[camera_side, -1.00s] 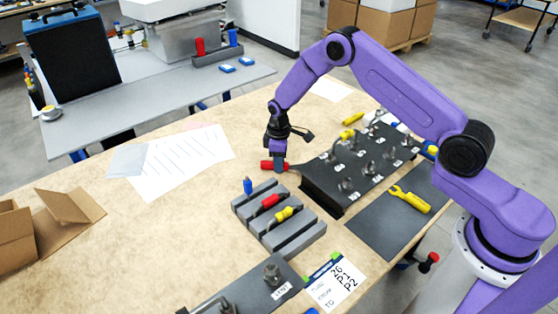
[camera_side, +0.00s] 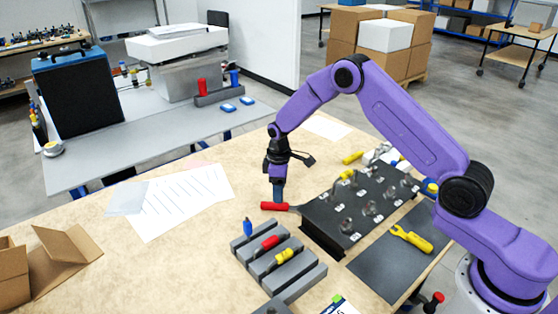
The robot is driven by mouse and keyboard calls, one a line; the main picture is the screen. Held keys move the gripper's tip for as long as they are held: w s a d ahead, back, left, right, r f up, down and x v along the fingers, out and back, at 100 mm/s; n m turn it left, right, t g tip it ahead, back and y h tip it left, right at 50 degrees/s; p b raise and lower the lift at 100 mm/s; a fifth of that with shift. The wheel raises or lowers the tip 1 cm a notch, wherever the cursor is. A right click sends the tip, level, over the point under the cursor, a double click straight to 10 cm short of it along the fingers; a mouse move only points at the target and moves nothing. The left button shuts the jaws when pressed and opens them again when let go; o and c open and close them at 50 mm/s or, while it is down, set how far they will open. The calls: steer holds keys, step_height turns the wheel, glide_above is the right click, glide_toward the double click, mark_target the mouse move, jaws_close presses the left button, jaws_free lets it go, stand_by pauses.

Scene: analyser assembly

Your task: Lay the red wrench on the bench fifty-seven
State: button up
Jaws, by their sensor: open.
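The red wrench (camera_side: 270,206) shows as a red handle on the wooden bench (camera_side: 190,255), just left of the black panel's near-left corner. Its grey end points right toward the panel and is partly hard to make out. My gripper (camera_side: 278,200) points straight down at the red handle, its open fingers at the handle's right part. Whether the fingers touch the handle cannot be told from this side.
The black panel (camera_side: 318,240) with several upright metal fittings stands to the right. A grey slotted rack (camera_side: 305,278) holds blue, red and yellow-handled tools in front. A yellow wrench (camera_side: 410,238) lies on a dark mat. Papers (camera_side: 185,205) lie left; bench between is clear.

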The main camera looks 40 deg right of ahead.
step_height(320, 180, up, 12)
stand_by(0.4)
steer(key=s+a+r+n, duration=0.1)
steer(key=s+a+r, duration=0.25)
steer(key=s, duration=0.55)
steer(key=s+a+r+n, duration=0.1)
steer(key=s+a+r, duration=0.25)
steer(key=s, duration=0.65)
steer(key=s+d, duration=0.3)
steer(key=s, duration=0.8)
steer(key=s+d+r+n, duration=0.1)
steer(key=s+d, duration=0.3)
steer(key=s, duration=0.7)
steer(key=shift+d+n, duration=0.3)
